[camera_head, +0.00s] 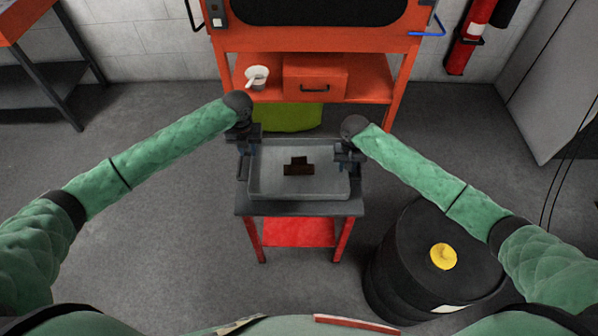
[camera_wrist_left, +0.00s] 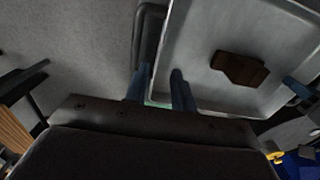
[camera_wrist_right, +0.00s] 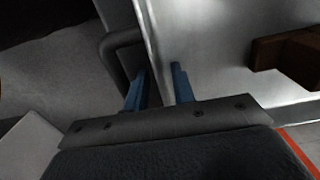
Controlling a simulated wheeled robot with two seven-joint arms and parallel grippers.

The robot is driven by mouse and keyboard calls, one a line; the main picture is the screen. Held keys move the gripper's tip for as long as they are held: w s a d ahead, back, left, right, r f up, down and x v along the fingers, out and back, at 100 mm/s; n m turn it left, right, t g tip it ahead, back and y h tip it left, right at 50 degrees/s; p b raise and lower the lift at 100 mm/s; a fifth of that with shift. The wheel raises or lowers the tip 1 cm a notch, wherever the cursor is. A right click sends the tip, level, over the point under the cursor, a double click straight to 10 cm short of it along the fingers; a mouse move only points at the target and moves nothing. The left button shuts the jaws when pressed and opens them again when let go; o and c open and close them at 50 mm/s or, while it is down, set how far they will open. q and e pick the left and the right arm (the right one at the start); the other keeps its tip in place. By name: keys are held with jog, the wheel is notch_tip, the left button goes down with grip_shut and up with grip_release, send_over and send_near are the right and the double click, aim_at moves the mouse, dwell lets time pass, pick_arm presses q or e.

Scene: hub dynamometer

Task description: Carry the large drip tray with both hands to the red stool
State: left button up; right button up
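The large grey drip tray (camera_head: 260,186) sits on the dark top of the red stool (camera_head: 298,232), with a small dark brown block (camera_head: 299,168) inside. My left gripper (camera_head: 246,146) is at the tray's left side. In the left wrist view its blue fingers (camera_wrist_left: 160,88) stand apart on either side of the tray wall (camera_wrist_left: 158,60), with a gap visible. My right gripper (camera_head: 344,156) is at the right side. In the right wrist view its fingers (camera_wrist_right: 160,88) also straddle the wall beside a dark handle (camera_wrist_right: 112,48), apart. Finger contact is partly hidden.
A black drum (camera_head: 410,262) with a yellow cap stands close to the stool's right. An orange bench (camera_head: 350,80) with a white cup (camera_head: 257,76) and an orange box (camera_head: 315,78) is behind. The floor left of the stool is clear.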

jog(key=shift+r, duration=0.2)
pick_arm(q)
notch_tip(320, 180, up, 2)
jog(key=shift+r, duration=0.15)
pick_arm(e)
notch_tip(320, 180, up, 12)
jog(key=shift+f, duration=0.25)
dwell(0.6)
